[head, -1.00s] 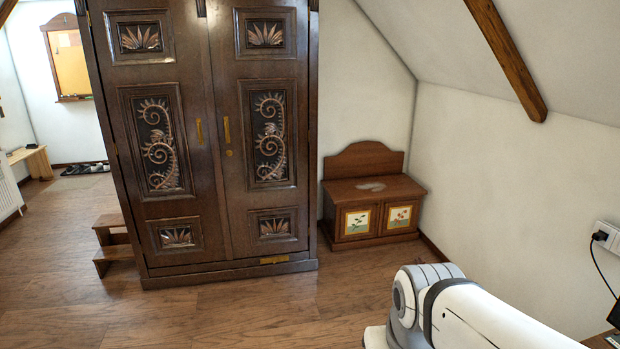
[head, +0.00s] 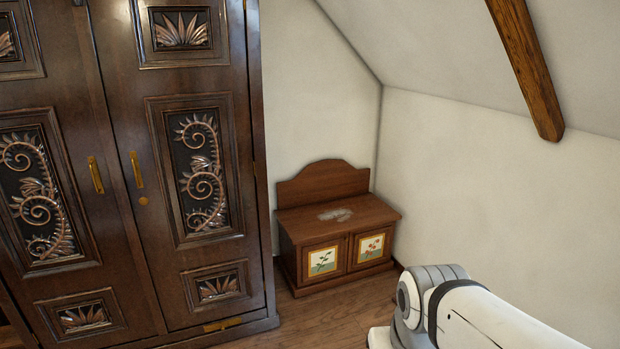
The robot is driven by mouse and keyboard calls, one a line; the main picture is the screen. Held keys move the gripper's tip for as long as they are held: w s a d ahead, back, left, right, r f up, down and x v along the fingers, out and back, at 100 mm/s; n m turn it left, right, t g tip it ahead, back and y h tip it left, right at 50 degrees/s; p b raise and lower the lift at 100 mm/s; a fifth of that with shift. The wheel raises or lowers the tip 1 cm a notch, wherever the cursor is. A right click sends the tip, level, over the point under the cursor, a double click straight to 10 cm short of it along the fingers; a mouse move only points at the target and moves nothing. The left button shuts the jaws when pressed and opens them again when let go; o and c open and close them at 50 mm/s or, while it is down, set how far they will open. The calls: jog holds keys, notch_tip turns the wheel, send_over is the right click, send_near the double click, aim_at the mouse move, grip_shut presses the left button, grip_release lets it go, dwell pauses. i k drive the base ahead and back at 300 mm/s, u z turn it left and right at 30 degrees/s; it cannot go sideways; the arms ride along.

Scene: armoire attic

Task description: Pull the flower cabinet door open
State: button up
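A low wooden cabinet (head: 337,222) with a curved backboard stands against the back wall, right of the armoire. Its front has two small doors with painted flower panels. The left flower door (head: 323,261) and the right flower door (head: 371,247) both look shut. No handles can be made out on them at this size. A pale patch marks the cabinet's top. Part of my white and grey arm shows at the lower right, in front of the cabinet and to its right. My gripper is out of view.
A tall dark carved armoire (head: 240,150) with brass handles fills the left side, close beside the cabinet, its doors shut. Wooden floor (head: 330,312) in front of the cabinet is clear. A white wall and sloped ceiling with a wooden beam (head: 527,70) are at right.

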aim_at(370, 246)
jog(key=z, duration=0.1)
jog(key=i, duration=3.5)
jog(key=u, duration=0.1)
